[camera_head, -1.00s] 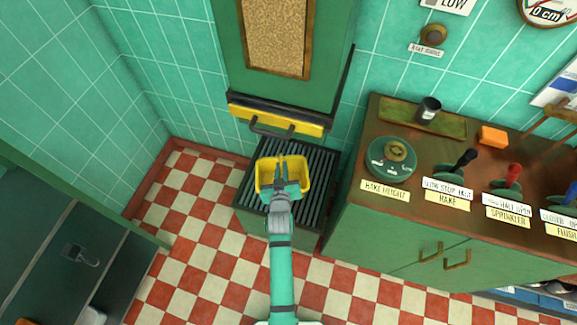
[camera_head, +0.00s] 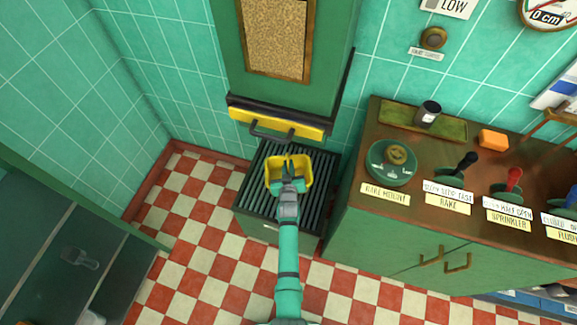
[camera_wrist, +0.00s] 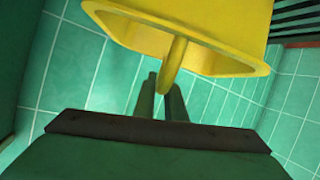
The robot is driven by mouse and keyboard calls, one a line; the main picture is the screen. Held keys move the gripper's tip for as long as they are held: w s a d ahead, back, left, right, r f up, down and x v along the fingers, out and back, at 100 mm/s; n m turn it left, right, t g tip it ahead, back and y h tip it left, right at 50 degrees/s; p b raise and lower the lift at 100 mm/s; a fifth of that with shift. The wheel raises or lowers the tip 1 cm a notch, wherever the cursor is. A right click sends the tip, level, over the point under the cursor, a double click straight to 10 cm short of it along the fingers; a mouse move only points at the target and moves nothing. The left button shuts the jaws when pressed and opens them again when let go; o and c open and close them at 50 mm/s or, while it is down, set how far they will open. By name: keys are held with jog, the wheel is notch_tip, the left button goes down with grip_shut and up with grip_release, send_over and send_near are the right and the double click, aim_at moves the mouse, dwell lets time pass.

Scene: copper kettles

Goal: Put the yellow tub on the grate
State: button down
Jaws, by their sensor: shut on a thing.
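The yellow tub (camera_head: 272,178) is over the slatted dark grate (camera_head: 257,202) in the head view. I cannot tell whether it touches the slats. My gripper (camera_head: 288,176) is at the tub's near side. In the wrist view the tub (camera_wrist: 225,25) fills the top, with its rim toward the camera and a yellow handle (camera_wrist: 178,58) sticking out. My gripper's two fingers (camera_wrist: 162,95) are at that handle, shut on it. A corner of the grate (camera_wrist: 293,15) shows at upper right.
A green chute with a yellow-and-black lower edge (camera_head: 250,117) and a bar hangs just behind the grate. A green cabinet (camera_head: 400,245) with levers stands close on the right. Checkered floor (camera_head: 190,215) is free on the left.

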jog(key=shift+f, duration=0.1)
jog(key=c, duration=1.8)
grip_release()
jog(key=s+f+v, duration=0.1)
jog(key=f+v, duration=0.2)
jog(key=v, duration=2.1)
jog(key=s+r, duration=0.7)
jog(key=s, duration=0.1)
jog(key=s+r+m+t, duration=0.1)
jog(key=s+r, duration=0.6)
jog(key=s, duration=0.1)
jog(key=s+r+m, duration=0.1)
jog(key=s+r, duration=0.6)
jog(key=s, duration=0.1)
jog(key=shift+s+r+t, duration=0.15)
jog(key=shift+s+t, duration=0.2)
jog(key=shift+t, duration=0.05)
